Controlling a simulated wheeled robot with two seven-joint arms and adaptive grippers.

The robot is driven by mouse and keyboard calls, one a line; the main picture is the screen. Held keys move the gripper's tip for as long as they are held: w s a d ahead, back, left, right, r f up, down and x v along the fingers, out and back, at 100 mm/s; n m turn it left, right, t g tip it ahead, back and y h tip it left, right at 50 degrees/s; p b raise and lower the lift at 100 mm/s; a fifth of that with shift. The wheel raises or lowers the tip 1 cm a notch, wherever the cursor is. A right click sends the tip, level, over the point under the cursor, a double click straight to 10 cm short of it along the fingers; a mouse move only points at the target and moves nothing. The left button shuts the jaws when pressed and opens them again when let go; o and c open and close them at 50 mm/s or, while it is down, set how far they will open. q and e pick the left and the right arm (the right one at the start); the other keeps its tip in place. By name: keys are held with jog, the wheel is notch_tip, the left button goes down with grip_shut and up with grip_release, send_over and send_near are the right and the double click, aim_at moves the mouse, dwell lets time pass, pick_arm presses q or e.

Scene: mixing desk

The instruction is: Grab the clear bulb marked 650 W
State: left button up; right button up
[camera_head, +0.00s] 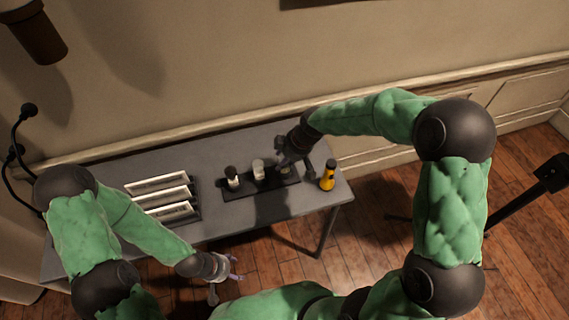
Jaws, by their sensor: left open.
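Two small whitish bulb-like items stand upright in a black tray (247,191) on the grey desk: a left one with a dark top (233,177) and a middle one (258,169). Any marking is too small to read, so I cannot tell which is the 650 W bulb. My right gripper (290,163) is over the tray's right end, right of the middle item. Its fingers are dark and unclear, and it may hide something there. My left gripper (226,285) is open and empty in front of the desk's near edge, well away from the tray.
A yellow-orange bottle-like item (327,176) with a dark top stands at the desk's right end. A rack of several white-faced boxes (165,197) sits on the left. The grey desk (220,150) is bare behind the tray. The wall is close behind.

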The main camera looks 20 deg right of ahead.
jog(key=c, duration=0.4)
